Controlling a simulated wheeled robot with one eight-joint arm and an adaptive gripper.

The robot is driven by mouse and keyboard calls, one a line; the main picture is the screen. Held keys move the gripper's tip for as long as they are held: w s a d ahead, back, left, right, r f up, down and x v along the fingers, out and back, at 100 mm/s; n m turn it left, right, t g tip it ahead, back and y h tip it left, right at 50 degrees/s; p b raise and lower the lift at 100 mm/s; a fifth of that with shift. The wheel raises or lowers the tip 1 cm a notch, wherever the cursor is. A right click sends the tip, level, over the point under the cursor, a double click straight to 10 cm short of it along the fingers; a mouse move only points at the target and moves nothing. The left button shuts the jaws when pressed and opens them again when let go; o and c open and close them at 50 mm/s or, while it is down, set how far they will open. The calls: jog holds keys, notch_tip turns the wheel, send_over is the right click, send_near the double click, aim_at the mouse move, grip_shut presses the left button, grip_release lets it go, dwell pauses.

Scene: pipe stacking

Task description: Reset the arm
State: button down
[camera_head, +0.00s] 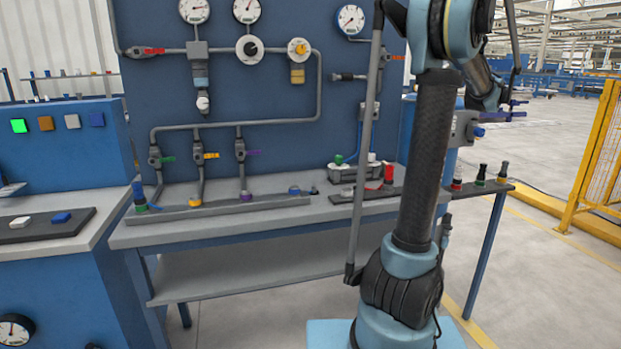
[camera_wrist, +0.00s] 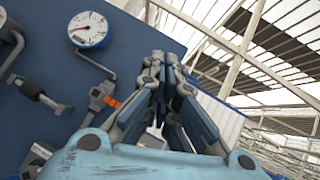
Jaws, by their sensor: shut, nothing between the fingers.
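My gripper (camera_wrist: 167,62) is in the wrist view, shut and empty, its fingertips together in the air. Behind it are the blue panel and the hall's roof frame. My arm rises at the right of the head view and bends over at the top.
The blue panel (camera_head: 240,100) carries pipes, gauges and coloured valves. The grey workbench (camera_head: 215,224) below holds several coloured fittings. A side console (camera_head: 60,145) with coloured buttons stands left. A yellow fence (camera_head: 592,150) stands right, with open floor before it.

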jog(key=s+a+f+n+g+h, duration=0.35)
jog(key=f+n+h, duration=0.25)
jog(key=f+n, duration=0.45)
jog(key=s+a+f+n+g+h, duration=0.3)
jog(key=s+a+f+n+h, duration=0.3)
jog(key=f+n, duration=0.45)
jog(key=s+a+f+n+g+h, duration=0.35)
jog(key=f+n+h, duration=0.35)
jog(key=f+n, duration=0.35)
jog(key=s+a+f+m+g+y, duration=0.1)
jog(key=s+a+f+m+g, duration=0.1)
jog(key=s+f, duration=0.6)
jog(key=s+a+f+m+g+y, duration=0.2)
jog(key=s+a+f+g, duration=0.2)
jog(key=s+a+f, duration=0.3)
jog(key=s+a+f+m+g+y, duration=0.2)
jog(key=s+a+f, duration=0.3)
jog(key=s+f, duration=0.4)
jog(key=s+m+g, duration=0.1)
jog(key=s, duration=0.3)
jog(key=shift+a+f, duration=0.25)
jog(key=shift+f, duration=0.1)
jog(key=shift+s, duration=0.1)
